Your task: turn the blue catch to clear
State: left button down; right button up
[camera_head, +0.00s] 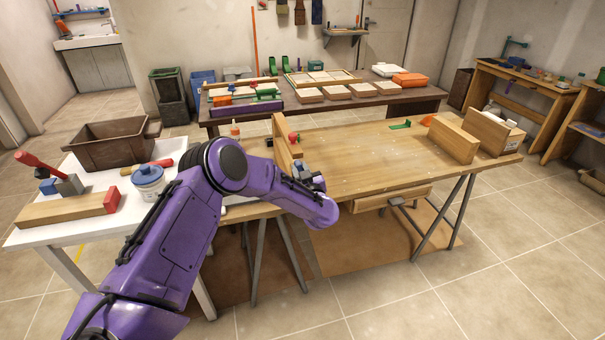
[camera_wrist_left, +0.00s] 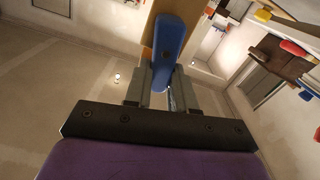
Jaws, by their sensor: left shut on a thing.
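The blue catch (camera_wrist_left: 170,40) is a rounded blue bar in the left wrist view, against the face of a wooden panel (camera_wrist_left: 150,22). My left gripper (camera_wrist_left: 160,78) is shut on the lower end of the catch, one grey finger on each side. In the head view my purple left arm reaches to the left end of the wooden bench (camera_head: 370,150), beside an upright wooden board (camera_head: 281,132) with a red knob (camera_head: 294,137). My wrist there hides most of the catch. How far the catch is turned cannot be told. My right gripper is not in view.
A white table (camera_head: 90,231) at left holds a brown crate (camera_head: 112,143), a blue-and-white jar (camera_head: 148,182) and a wood block with a red-handled tool (camera_head: 40,170). Upright wooden boards (camera_head: 452,140) stand at the bench's right end. The bench middle is mostly clear.

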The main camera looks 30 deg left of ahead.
pick_arm(q)
jog(key=shift+s+a+f+n+b, duration=0.25)
jog(key=shift+n+b, duration=0.9)
jog(key=shift+n, duration=0.5)
jog(key=shift+s+a+f+n+b, duration=0.25)
jog(key=shift+n+b, duration=0.9)
jog(key=shift+n, duration=0.45)
jog(key=shift+s+a+f+n+b, duration=0.15)
jog(key=shift+s+a+n+b, duration=0.1)
jog(key=shift+n+b, duration=1.15)
jog(key=shift+n, duration=0.35)
jog(key=c, duration=0.9)
grip_release()
jog(key=shift+c, duration=0.2)
jog(key=shift+d, duration=0.1)
